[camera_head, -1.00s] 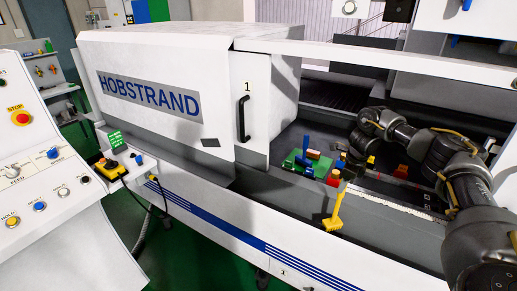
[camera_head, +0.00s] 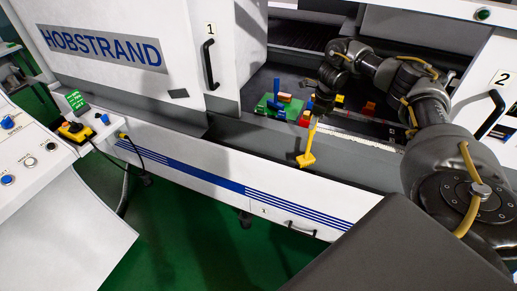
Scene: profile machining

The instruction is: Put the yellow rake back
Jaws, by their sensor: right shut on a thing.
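The yellow rake (camera_head: 306,157) hangs head down, its handle slanting up to my right gripper (camera_head: 320,108). The gripper is small and dark here, shut on the upper part of the handle. The rake head is in front of the grey front ledge of the machine; I cannot tell whether it touches. My right arm reaches in from the right over the machine opening. My left gripper is not in view.
Behind the rake, a green fixture (camera_head: 270,105) with blue, red and yellow blocks sits in the machine bed. Door 1 (camera_head: 211,64) stands to the left and door 2 (camera_head: 490,113) to the right. A control panel (camera_head: 40,160) is at the left. Green floor lies in front.

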